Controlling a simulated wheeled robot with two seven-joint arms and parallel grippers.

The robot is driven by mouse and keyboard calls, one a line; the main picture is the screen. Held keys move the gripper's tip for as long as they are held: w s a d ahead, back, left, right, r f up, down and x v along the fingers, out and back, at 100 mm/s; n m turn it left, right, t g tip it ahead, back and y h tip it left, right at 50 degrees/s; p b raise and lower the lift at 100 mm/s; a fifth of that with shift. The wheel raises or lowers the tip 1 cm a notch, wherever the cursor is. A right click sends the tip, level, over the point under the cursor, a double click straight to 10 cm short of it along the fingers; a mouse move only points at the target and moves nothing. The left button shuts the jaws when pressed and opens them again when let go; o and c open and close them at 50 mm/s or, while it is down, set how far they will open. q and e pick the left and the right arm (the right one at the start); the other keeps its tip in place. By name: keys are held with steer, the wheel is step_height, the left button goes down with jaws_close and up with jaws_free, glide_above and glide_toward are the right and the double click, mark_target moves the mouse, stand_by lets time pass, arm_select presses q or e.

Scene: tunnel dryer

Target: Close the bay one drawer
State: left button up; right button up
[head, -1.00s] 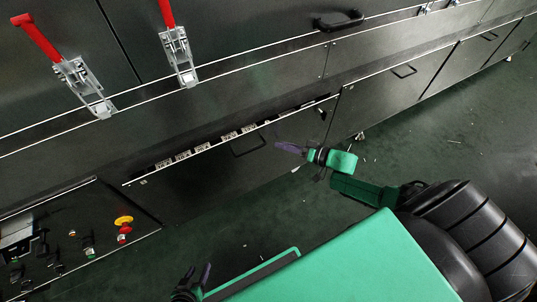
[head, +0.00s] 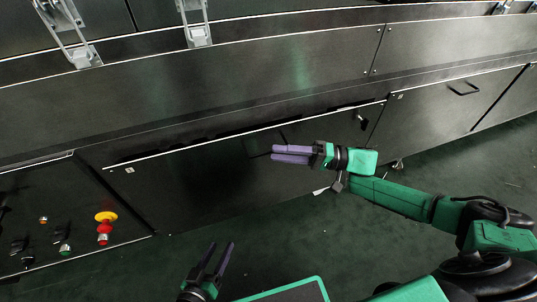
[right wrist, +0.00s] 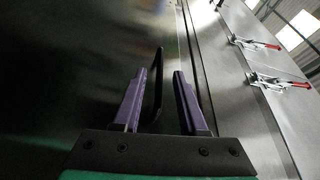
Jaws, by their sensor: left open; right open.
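The bay one drawer (head: 215,177) is the long dark front with a pale top edge, low in the cabinet in the head view. A dark strip shows above that edge; I cannot tell how far the drawer stands out. My right gripper (head: 274,154) is open in front of it, fingers pointing left across the drawer front. In the right wrist view, the black bar handle (right wrist: 158,88) shows between the open fingers (right wrist: 160,72), nearer the left one; contact cannot be told. My left gripper (head: 220,250) is open and empty, low over the floor.
A control panel (head: 75,215) with a yellow-and-red button (head: 105,222) is left of the drawer. Another front with a handle (head: 463,88) is at the right. Metal latches (head: 68,35) hang above. The green floor (head: 290,235) before the cabinet is mostly clear.

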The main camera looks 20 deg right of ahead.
mark_target(268, 152)
steer(key=x, duration=0.4)
steer(key=shift+b, duration=0.3)
steer(key=shift+d, duration=0.1)
jaws_close()
stand_by(0.9)
steer(key=shift+w, duration=0.1)
